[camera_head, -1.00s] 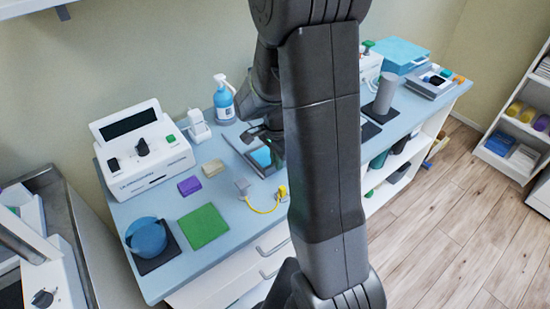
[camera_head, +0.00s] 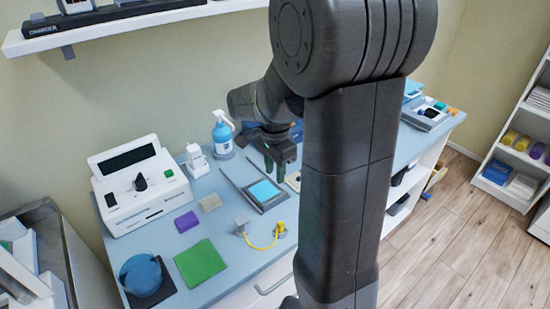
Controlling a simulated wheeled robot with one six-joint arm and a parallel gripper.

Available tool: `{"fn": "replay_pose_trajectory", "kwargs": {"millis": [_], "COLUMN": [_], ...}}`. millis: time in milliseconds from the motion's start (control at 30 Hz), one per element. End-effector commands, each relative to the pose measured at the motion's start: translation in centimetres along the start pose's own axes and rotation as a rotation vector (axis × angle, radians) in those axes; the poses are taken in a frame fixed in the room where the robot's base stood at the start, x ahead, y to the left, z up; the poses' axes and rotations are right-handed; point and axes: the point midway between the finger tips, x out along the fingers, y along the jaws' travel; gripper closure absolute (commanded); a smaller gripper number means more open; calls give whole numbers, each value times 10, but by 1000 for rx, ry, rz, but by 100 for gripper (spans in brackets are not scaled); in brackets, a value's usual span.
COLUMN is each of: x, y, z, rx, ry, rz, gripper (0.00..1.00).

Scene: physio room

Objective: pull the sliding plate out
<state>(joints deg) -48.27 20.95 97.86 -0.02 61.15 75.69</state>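What looks like the sliding plate is a light-blue square plate (camera_head: 264,191) in a grey frame with thin rails running back (camera_head: 238,178), lying on the blue bench top. My gripper (camera_head: 276,168) hangs fingers-down just behind and above the plate, near the back right of the frame. It appears apart from the plate. The fingers are small and dark, so I cannot tell how far they are apart. Nothing is visibly held. My arm hides the bench to the right of the frame.
A white device (camera_head: 143,186) stands on the left. A yellow cable (camera_head: 263,245), a green mat (camera_head: 200,263), a purple block (camera_head: 186,221) and a beige block (camera_head: 210,202) lie nearby. A wall shelf (camera_head: 110,20) hangs above.

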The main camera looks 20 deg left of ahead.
Motion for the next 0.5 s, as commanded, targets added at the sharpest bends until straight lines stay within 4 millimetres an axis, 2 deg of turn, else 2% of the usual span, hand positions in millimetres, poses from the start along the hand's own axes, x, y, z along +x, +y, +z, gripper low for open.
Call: {"fn": "replay_pose_trajectory", "kwargs": {"millis": [33, 200, 500], "x": [-11, -33, -41], "y": [-1, 0, 0], "z": [0, 0, 0], "rx": [0, 0, 0], "ry": [1, 1, 0], "rz": [-5, -3, 0], "gripper": [67, 67, 67]}}
